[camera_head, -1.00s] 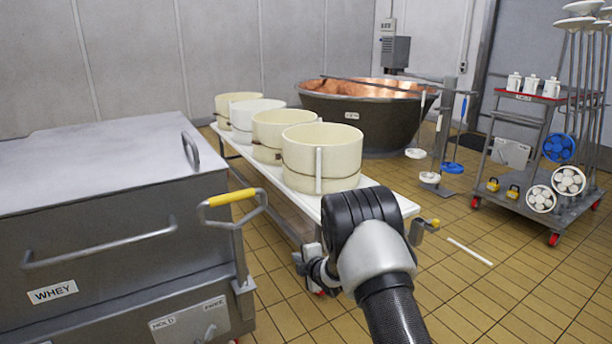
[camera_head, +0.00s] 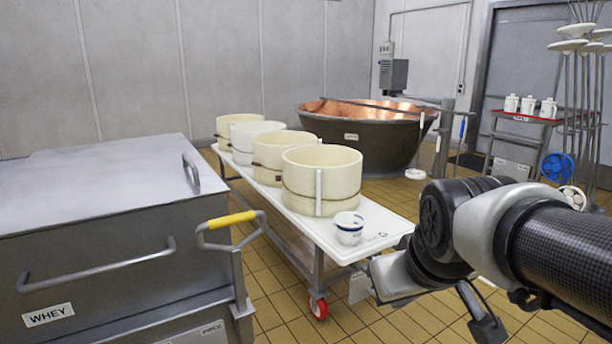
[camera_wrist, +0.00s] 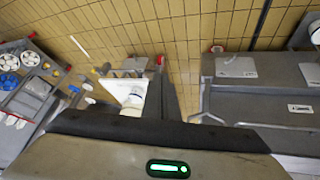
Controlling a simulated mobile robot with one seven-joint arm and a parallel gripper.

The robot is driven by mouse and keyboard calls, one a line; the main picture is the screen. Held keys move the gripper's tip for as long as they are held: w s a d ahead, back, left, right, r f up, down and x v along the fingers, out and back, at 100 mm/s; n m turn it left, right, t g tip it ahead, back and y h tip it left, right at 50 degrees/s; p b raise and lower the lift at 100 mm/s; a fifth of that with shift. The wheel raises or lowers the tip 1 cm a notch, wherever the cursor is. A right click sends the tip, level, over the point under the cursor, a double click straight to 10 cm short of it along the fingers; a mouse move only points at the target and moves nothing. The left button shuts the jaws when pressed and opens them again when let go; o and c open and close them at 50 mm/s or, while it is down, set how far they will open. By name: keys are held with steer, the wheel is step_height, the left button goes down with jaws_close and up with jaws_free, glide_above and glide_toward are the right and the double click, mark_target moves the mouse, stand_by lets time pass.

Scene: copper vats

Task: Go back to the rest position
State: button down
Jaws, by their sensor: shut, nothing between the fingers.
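My gripper (camera_head: 364,287) is low at the right of the head view, just off the near end of the white-topped table (camera_head: 375,240). It is shut and empty, and its fingertips are hard to make out. My arm reaches in from the right edge. A small white cup with a dark blue band (camera_head: 348,232) stands upright on the table's near end, apart from my gripper. The wrist view shows my grey wrist housing with a green light across the bottom, and the table end beyond it.
Several cream round moulds (camera_head: 321,180) stand in a row on the table. The grey whey vat (camera_head: 95,240) fills the left. A copper vat (camera_head: 365,130) stands behind.

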steer(key=s+f+m, duration=0.1)
steer(key=s+m, duration=0.1)
steer(key=s, duration=0.6)
step_height(320, 180, up, 28)
steer(key=g+p, duration=0.1)
steer(key=p, duration=2.7)
steer(key=shift+s+a+f, duration=0.15)
steer(key=shift+s+a, duration=0.1)
steer(key=shift+s, duration=0.05)
steer(key=shift+a, duration=0.1)
